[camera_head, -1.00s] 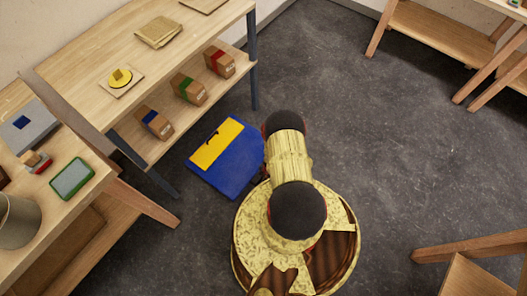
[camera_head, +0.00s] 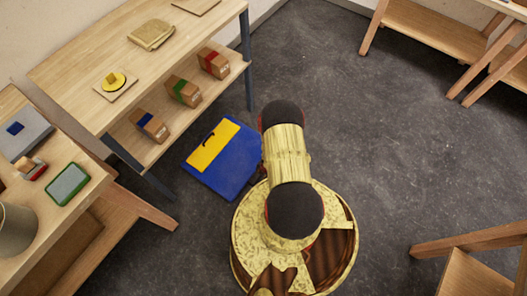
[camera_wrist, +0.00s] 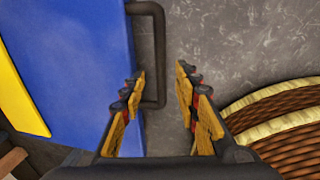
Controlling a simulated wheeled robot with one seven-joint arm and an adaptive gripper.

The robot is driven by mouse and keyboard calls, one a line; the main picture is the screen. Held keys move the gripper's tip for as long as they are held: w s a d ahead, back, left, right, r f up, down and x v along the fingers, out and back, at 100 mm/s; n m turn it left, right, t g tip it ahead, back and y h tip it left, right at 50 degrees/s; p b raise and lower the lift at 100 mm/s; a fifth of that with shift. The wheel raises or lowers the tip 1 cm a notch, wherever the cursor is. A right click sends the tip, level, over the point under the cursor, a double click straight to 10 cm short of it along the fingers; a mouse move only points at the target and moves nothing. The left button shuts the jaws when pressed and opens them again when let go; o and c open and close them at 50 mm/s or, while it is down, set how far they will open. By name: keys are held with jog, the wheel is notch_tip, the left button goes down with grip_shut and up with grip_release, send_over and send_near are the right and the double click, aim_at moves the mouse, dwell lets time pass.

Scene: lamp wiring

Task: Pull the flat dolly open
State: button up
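The flat dolly is a blue panel (camera_head: 238,166) with a yellow part (camera_head: 213,145), lying low on the floor left of my arm. In the wrist view its blue face (camera_wrist: 75,60) fills the left, and a dark looped handle (camera_wrist: 159,40) sticks out from its right edge. My gripper (camera_wrist: 161,74) is open, with one finger on each side of the handle's long bar. The bar shows between the fingers, with no clear sign of contact. In the head view my arm hides the gripper and the handle.
A wooden shelf table (camera_head: 95,70) stands up-left of the dolly, with small boxes (camera_head: 183,91) on its lower shelf. Another bench (camera_head: 75,215) is at the left. A wooden stand (camera_head: 470,255) is at lower right. The grey floor (camera_head: 400,150) right of my arm is clear.

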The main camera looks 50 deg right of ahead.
notch_tip(320, 180, up, 8)
jog(key=s, duration=0.1)
jog(key=shift+s, duration=0.25)
dwell(0.9)
